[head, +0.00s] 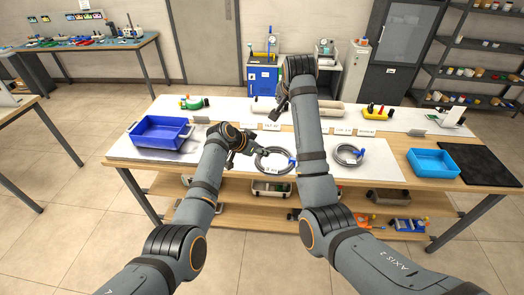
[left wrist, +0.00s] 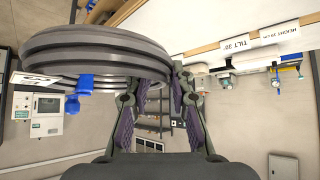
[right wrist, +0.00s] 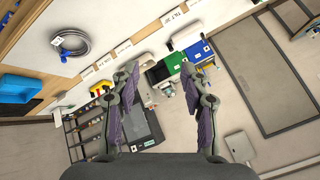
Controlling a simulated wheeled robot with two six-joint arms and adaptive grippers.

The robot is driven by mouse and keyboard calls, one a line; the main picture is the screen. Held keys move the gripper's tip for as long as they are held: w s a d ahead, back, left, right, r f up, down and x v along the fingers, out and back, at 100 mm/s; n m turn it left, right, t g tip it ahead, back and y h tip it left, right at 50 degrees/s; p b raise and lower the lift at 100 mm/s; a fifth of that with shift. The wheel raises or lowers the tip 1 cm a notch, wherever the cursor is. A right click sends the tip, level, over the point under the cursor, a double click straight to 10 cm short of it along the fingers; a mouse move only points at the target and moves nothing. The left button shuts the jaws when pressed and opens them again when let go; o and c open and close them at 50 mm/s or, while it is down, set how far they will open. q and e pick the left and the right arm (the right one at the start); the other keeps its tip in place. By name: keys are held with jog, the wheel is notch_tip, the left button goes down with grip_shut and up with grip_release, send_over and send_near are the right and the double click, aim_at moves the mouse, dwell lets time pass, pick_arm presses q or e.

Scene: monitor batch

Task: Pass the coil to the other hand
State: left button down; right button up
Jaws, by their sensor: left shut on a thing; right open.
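A grey cable coil (head: 260,164) with a white tag and blue tie is held at its left side by my left gripper (head: 248,147), above the front of the table. In the left wrist view the coil (left wrist: 110,42) fills the upper left, its edge between the fingers of the gripper (left wrist: 160,92). A second grey coil (head: 348,163) with a blue tie lies on the white mat to the right; it also shows in the right wrist view (right wrist: 84,51). My right gripper (head: 281,104) is above the back of the table. In the right wrist view it (right wrist: 168,78) is open and empty.
A dark blue bin (head: 160,146) stands at the table's left and a light blue bin (head: 432,173) at its right, beside a black mat (head: 484,164). Small label cards line the middle. Trays and tools stand along the back.

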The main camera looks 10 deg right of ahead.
jog(key=d+f+h, duration=0.5)
jog(key=d+f, duration=0.9)
jog(key=d, duration=0.3)
jog(key=s+a+f+n+g+y, duration=0.15)
jog(key=s+f, duration=0.45)
jog(key=f, duration=0.6)
jog(key=s+a+f+n+g+y, duration=0.1)
jog(key=s+f+n, duration=0.2)
jog(key=s+f, duration=0.7)
jog(key=s+a+f+n+g+y, duration=0.1)
jog(key=s+f+n, duration=0.15)
jog(key=f, duration=1.25)
jog(key=s+f+g, duration=0.1)
jog(key=s+f, duration=0.5)
jog(key=s, duration=0.8)
jog(key=s+a+f+n+g+y, duration=0.1)
jog(key=s+f, duration=0.5)
jog(key=s, duration=0.7)
jog(key=s+f+n+g, duration=0.1)
jog(key=s+f, duration=0.5)
jog(key=s, duration=0.8)
jog(key=shift+s+a+y, duration=0.2)
jog(key=shift+s+y, duration=0.1)
jog(key=shift+y, duration=0.05)
